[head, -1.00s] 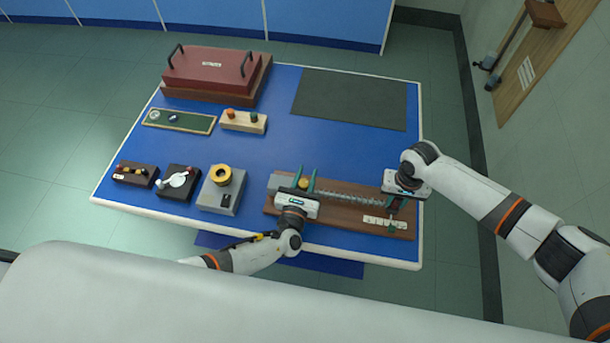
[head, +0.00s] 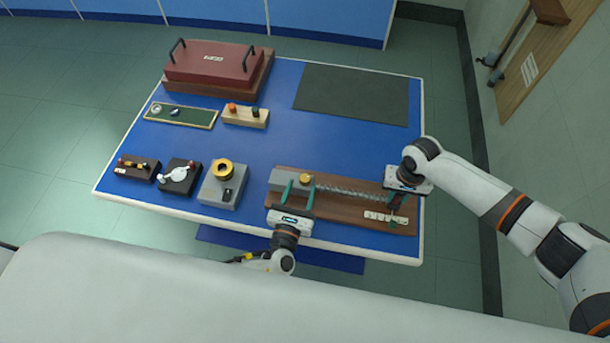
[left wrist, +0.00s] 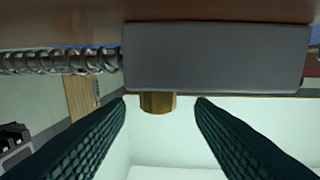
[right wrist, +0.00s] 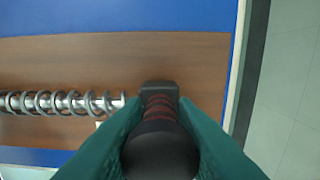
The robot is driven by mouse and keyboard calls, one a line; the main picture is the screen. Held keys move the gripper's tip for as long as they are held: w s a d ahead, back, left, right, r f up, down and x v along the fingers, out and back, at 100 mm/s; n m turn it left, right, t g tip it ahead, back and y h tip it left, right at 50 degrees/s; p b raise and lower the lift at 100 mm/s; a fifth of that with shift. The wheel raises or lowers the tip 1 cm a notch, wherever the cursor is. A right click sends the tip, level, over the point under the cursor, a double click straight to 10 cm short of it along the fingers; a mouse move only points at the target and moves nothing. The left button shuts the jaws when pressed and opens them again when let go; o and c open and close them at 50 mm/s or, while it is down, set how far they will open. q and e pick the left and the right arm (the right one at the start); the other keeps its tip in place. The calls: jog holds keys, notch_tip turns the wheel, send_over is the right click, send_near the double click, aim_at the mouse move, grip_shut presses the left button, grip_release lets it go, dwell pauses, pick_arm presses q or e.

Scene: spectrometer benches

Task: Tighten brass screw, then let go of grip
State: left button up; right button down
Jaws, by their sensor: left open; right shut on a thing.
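The brass screw (head: 306,179) sits on the grey block (head: 284,181) at the left end of the spring (head: 345,190) on a wooden base. In the left wrist view the screw (left wrist: 158,102) shows against the block (left wrist: 215,58), between and beyond the fingertips. My left gripper (head: 295,196) is open, apart from the screw, on its near side. My right gripper (head: 396,208) is shut on the dark grip at the right end of the base. The grip (right wrist: 160,120) shows between its fingers in the right wrist view, with a red-brown ribbed section.
A grey device with a yellow ring (head: 222,182) stands left of the wooden base (head: 345,219). Small black and brown units stand further left. A red case (head: 210,62) and a dark mat (head: 350,94) lie at the back. The middle of the blue table is clear.

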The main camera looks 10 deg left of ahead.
aim_at(306, 184)
pick_arm(q)
jog(key=s, duration=0.5)
jog(key=shift+s+a, duration=0.2)
jog(key=shift+s, duration=0.1)
jog(key=shift+d+n+y, duration=0.6)
jog(key=shift+y, duration=0.2)
jog(key=d+n+y, duration=0.1)
jog(key=s+d+n+y, duration=0.1)
jog(key=y, duration=0.1)
jog(key=d+n+y, duration=0.1)
jog(key=y, duration=0.1)
jog(key=shift+s+d+r+g, duration=0.15)
jog(key=shift+d+g, duration=0.1)
jog(key=shift+g, duration=0.15)
jog(key=x, duration=1.2)
jog(key=shift+s+a, duration=0.1)
jog(key=shift+a, duration=0.05)
jog(key=c, duration=0.9)
